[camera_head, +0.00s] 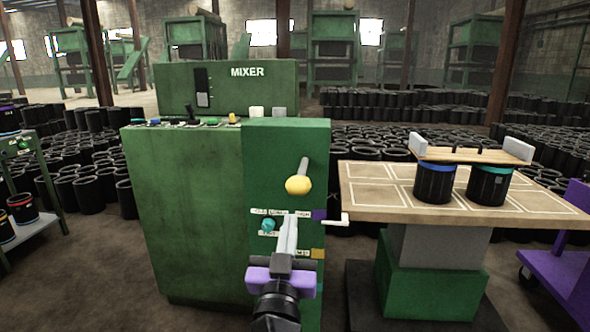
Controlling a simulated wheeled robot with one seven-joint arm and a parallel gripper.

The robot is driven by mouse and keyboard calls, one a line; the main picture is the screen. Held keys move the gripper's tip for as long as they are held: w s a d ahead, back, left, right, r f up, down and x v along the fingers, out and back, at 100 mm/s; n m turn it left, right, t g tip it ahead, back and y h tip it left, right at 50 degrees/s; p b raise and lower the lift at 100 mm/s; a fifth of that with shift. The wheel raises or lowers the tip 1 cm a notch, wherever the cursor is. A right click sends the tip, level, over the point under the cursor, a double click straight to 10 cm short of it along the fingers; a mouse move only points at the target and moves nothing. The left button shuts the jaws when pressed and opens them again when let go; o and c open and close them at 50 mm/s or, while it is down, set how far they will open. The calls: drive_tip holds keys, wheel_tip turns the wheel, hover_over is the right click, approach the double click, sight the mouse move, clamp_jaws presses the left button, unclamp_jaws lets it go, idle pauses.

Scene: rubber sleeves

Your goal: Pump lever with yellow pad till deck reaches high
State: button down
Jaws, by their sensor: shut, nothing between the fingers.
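A grey lever (304,166) with a rounded yellow pad (299,185) at its lower end sticks out from the front of the green cabinet (287,140). My gripper (291,219) is shut and empty, in front of the cabinet and below the yellow pad in the picture, apart from it. The wooden deck (375,197) stands on a grey column over a green base at right. A white pointer (334,219) at its left edge sits just below a purple mark (319,214) and above an ochre mark (317,254). The labels are partly hidden and too small to read surely.
A teal knob (268,224) is just left of my fingers. Two black sleeves (435,184) stand on the deck under a wooden board (470,154) with grey end blocks. A purple cart (565,260) is at right, a green rack (45,190) at left. Many black sleeves fill the floor behind.

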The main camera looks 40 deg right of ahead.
wheel_tip(320, 180, up, 17)
drive_tip(key=w+g+y+p, duration=0.2)
drive_tip(key=y+p, duration=0.2)
drive_tip(key=p, duration=2.8)
drive_tip(key=f+p, duration=0.1)
drive_tip(key=s+f+g+p, duration=0.1)
drive_tip(key=f+g+y+p, duration=0.1)
drive_tip(key=f, duration=0.1)
drive_tip(key=shift+s+d+f+p, duration=0.1)
drive_tip(key=shift+s+d+p, duration=0.1)
drive_tip(key=shift+d+p, duration=0.15)
drive_tip(key=p, duration=0.3)
hover_over(296, 184)
drive_tip(key=f, duration=0.2)
wheel_tip(296, 184, down, 3)
drive_tip(key=shift+a+f, duration=0.1)
drive_tip(key=shift+a, duration=0.05)
drive_tip(key=shift+f, duration=0.6)
